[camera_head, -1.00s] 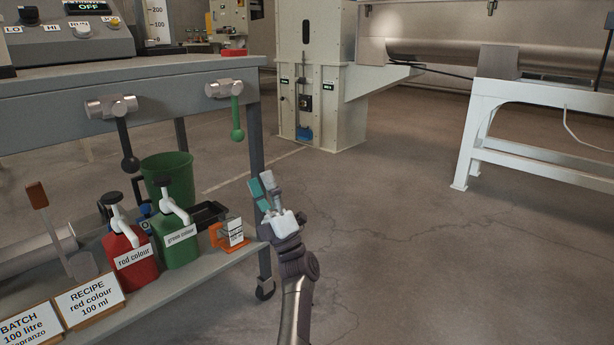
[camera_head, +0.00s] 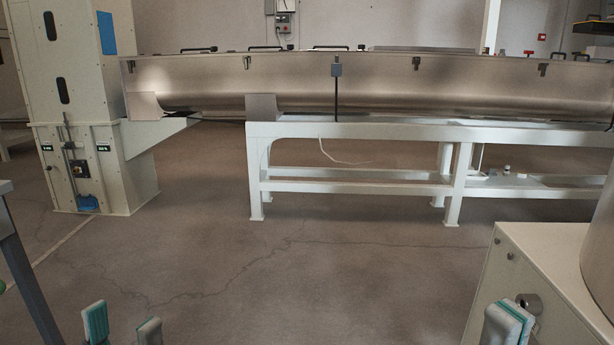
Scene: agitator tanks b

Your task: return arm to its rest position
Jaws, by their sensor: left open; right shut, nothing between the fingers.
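My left gripper (camera_head: 122,324) shows at the bottom left edge. Its two pale fingers with teal pads stand apart with bare floor between them, so it is open and empty. My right gripper (camera_head: 507,322) shows at the bottom right edge, its fingers together and nothing held. Both arms are otherwise below the picture. Neither gripper touches anything that I can see.
A long steel trough (camera_head: 300,85) lies on a white frame (camera_head: 350,187) across the back. A cream cabinet column (camera_head: 85,150) stands at left. A bench leg (camera_head: 27,275) is at far left, a cream housing (camera_head: 545,280) at right. The floor (camera_head: 300,280) between is clear.

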